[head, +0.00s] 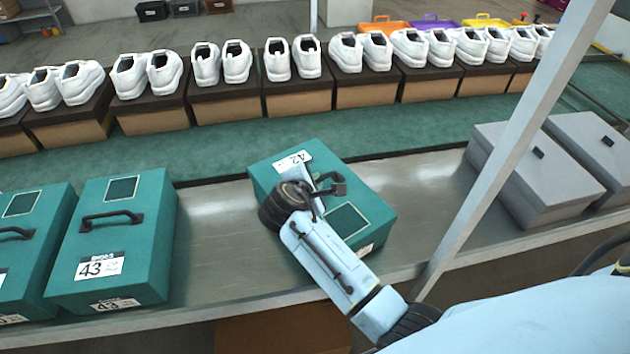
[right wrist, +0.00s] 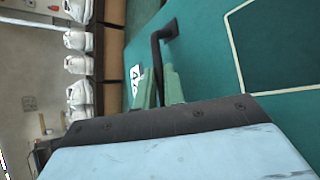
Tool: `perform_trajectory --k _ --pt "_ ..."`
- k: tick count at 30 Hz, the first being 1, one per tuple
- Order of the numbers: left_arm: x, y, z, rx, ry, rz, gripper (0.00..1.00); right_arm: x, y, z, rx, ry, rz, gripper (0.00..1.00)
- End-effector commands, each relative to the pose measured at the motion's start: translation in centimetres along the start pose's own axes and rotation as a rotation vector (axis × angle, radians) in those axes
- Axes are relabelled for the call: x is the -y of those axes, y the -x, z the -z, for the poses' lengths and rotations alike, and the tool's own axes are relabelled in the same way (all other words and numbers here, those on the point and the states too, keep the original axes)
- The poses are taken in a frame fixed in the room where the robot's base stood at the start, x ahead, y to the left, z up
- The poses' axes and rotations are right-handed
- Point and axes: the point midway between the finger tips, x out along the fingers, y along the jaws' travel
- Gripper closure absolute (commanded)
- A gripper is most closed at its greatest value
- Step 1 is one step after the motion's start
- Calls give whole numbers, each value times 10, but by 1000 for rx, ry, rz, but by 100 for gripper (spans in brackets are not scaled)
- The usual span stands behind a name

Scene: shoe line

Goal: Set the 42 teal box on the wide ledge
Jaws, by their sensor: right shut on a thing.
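The teal box marked 42 (head: 362,196) is on the metal ledge (head: 222,218) in the middle of the head view, turned at an angle. I cannot tell whether it rests flat or is slightly raised. My right gripper (head: 325,185) is over its lid, shut on the black handle (head: 339,184). In the right wrist view the fingers (right wrist: 172,88) meet at the handle (right wrist: 157,52), above the teal lid (right wrist: 205,55). My arm hides part of the lid and the near side. My left gripper is not in view.
Teal boxes marked 43 (head: 140,225) stand at the left. Grey boxes (head: 540,185) stand at the right, behind a slanted metal post (head: 510,150). White shoes on brown boxes (head: 297,98) line the green belt (head: 400,130) behind. Bare ledge shows on both sides of the 42 box.

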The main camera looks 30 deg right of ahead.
Motion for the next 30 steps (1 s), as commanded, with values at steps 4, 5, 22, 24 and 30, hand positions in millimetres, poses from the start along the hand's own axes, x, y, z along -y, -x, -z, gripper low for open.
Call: perform_trajectory --k 4,5,22,24,30 --pt "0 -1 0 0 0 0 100 -1 -1 0 2 -2 -7 100" --pt "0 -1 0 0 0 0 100 0 -1 1 2 -2 -7 100" --pt "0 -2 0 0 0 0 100 4 -4 3 1 0 -3 64" --pt "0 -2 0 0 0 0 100 4 -4 4 1 0 -2 64" --pt "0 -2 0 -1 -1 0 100 7 0 5 -2 2 3 64"
